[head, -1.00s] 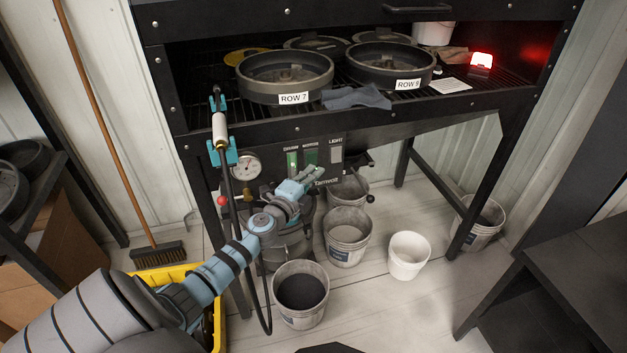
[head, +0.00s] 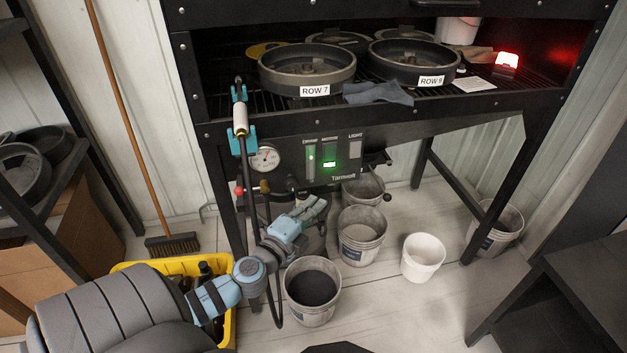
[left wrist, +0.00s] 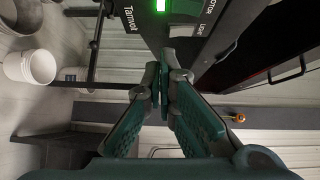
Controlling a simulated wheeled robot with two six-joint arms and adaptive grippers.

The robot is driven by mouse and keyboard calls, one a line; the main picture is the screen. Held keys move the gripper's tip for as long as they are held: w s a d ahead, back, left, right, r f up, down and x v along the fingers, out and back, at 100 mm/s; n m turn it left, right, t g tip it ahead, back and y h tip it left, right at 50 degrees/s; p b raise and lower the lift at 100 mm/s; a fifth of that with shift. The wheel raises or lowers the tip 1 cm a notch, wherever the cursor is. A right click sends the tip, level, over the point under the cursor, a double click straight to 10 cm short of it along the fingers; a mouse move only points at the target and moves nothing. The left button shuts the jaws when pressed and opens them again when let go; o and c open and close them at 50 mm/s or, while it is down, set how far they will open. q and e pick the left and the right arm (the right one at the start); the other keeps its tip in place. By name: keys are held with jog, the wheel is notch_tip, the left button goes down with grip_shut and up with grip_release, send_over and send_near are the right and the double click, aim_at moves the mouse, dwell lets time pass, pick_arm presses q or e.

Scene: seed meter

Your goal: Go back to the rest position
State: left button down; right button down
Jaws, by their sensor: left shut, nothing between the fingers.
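My left gripper (head: 313,207) is shut and empty in the head view. It hangs in front of the black cabinet, below its switch panel (head: 330,160) and above the buckets. In the left wrist view my left gripper (left wrist: 162,88) shows with its fingertips together and nothing between them. The panel's motor switch (head: 329,164) glows green, and the drain switch (head: 311,160) shows a fainter green. The lit switch (left wrist: 179,6) also shows at the top of the left wrist view. My right gripper is in neither view.
Two pans marked row 7 (head: 307,71) and row 8 (head: 413,62) sit on the cabinet shelf with a grey cloth (head: 378,94). A dark-filled bucket (head: 312,290), a white bucket (head: 423,258) and a yellow crate (head: 229,325) stand on the floor. A red lamp (head: 507,61) glows.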

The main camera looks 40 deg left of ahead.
pick_arm(q)
jog(key=shift+f, duration=0.1)
dwell(0.4)
jog(key=s+a+f+n+g+p, duration=0.25)
jog(key=s+f+n+g, duration=0.4)
jog(key=f, duration=0.75)
jog(key=s+a+f+n+g+p, duration=0.1)
jog(key=s+a+f+n+g, duration=0.2)
jog(key=s+f, duration=0.85)
jog(key=s+d+f+n+g+p, duration=0.45)
jog(key=s+d+f, duration=0.25)
jog(key=s+f, duration=0.45)
jog(key=s+d+r+n+g+h+p, duration=0.1)
jog(key=s+d+g+h+p, duration=0.1)
jog(key=s+d, duration=0.7)
jog(key=shift+d+r, duration=0.15)
jog(key=shift+r, duration=0.25)
jog(key=shift+s, duration=0.1)
